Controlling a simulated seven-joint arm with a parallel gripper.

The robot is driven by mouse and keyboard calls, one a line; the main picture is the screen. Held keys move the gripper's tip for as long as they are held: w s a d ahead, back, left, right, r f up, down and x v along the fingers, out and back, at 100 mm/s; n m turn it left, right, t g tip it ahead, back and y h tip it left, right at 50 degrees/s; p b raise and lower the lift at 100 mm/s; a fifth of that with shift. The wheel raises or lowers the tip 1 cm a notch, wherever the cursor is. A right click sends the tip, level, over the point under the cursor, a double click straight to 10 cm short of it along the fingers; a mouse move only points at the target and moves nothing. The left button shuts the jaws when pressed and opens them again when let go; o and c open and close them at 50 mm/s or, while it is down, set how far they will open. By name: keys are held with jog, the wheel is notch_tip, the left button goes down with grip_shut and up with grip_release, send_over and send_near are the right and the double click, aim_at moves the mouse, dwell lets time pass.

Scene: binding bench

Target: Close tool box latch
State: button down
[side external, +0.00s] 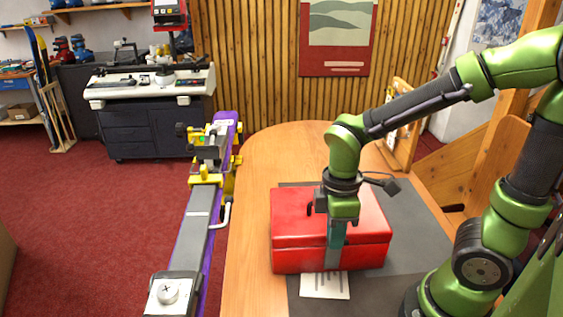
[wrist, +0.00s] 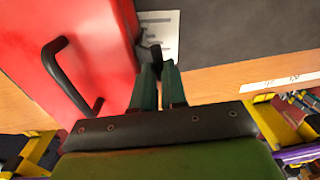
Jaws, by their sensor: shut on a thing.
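The red tool box (side external: 291,228) stands on a grey mat on the wooden bench. Its lid looks down flat on the body, and its black handle shows in the wrist view (wrist: 62,75). My gripper (side external: 335,258) points down at the box's front face. In the wrist view its two green fingers (wrist: 158,75) are close together at the box edge, with a small dark piece at their tips, probably the latch (wrist: 155,52). The fingers hide most of that piece, and I cannot tell the latch's position.
A white paper sheet (side external: 325,286) lies in front of the box. The grey mat (side external: 385,212) is bare to the right of the box. A purple ski (side external: 208,245) in a clamp stand runs along the bench's left side. A grey machine (side external: 150,85) stands behind.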

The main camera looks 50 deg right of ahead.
jog(key=c, duration=1.2)
grip_release()
jog(key=shift+o, duration=0.2)
jog(key=shift+r, duration=0.1)
notch_tip(320, 180, up, 17)
jog(key=shift+w+d, duration=0.25)
jog(key=f+m+t, duration=0.1)
jog(key=m+t, duration=0.1)
jog(key=m, duration=0.2)
jog(key=d+f+m+t+y, duration=0.1)
jog(key=f+m+t, duration=0.1)
jog(key=m+t, duration=0.1)
jog(key=f+m+t, duration=0.2)
jog(key=m, duration=0.3)
jog(key=shift+s+d+f+m+y, duration=0.2)
jog(key=shift+s+d+m+y, duration=0.05)
jog(key=shift+d+m+y, duration=0.15)
